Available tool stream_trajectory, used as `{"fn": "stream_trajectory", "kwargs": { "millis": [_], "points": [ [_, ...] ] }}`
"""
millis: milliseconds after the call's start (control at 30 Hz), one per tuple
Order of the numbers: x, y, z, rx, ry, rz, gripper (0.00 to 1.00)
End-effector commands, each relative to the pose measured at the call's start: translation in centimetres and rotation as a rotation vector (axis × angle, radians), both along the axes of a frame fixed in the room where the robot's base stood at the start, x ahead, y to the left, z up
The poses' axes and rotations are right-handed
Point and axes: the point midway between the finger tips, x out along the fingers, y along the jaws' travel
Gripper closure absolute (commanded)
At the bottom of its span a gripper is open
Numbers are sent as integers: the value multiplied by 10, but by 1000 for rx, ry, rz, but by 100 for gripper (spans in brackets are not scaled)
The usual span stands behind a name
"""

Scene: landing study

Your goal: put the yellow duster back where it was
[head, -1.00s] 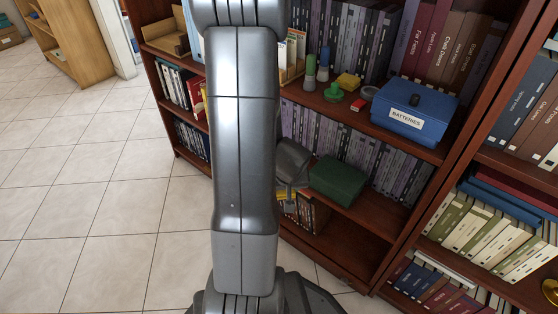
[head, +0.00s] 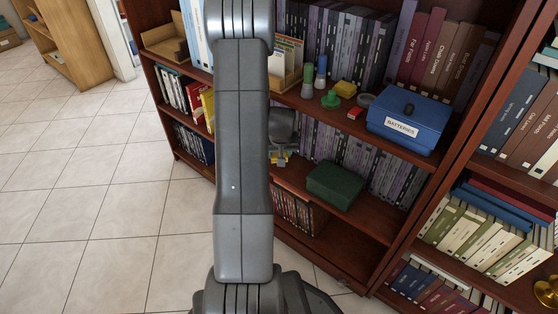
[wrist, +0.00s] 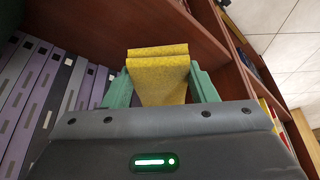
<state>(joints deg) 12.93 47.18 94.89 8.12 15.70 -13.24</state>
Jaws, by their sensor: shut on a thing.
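The yellow duster (wrist: 160,78) is a flat yellow block between the green fingers of my gripper (wrist: 160,88) in the wrist view. My gripper is shut on it. In the head view my gripper (head: 279,157) is partly hidden behind my arm, in front of the bookcase at the lower shelf's height. A small yellow part of the duster (head: 280,160) shows below my wrist there. It appears held above the lower shelf board (head: 296,190), left of the dark green box.
The dark green box (head: 335,184) stands on the lower shelf before purple binders. The shelf above holds a blue batteries box (head: 408,120), a small yellow block (head: 345,88), a green knobbed thing (head: 331,99) and two upright bottles. Bare board shows left of the green box.

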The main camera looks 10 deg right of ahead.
Motion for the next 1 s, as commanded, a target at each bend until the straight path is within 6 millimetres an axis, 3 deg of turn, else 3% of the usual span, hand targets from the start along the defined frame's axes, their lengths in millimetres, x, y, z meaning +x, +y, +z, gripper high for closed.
{"fn": "stream_trajectory", "kwargs": {
  "millis": [267,667,700,767,1000],
  "points": [
    [0,0,-35,0,2,0,74],
    [0,0,-39,0,0,0,74],
    [0,0,-37,0,0,0,40],
    [0,0,-37,0,1,0,29],
    [0,0,-37,0,1,0,26]
  ]
}}
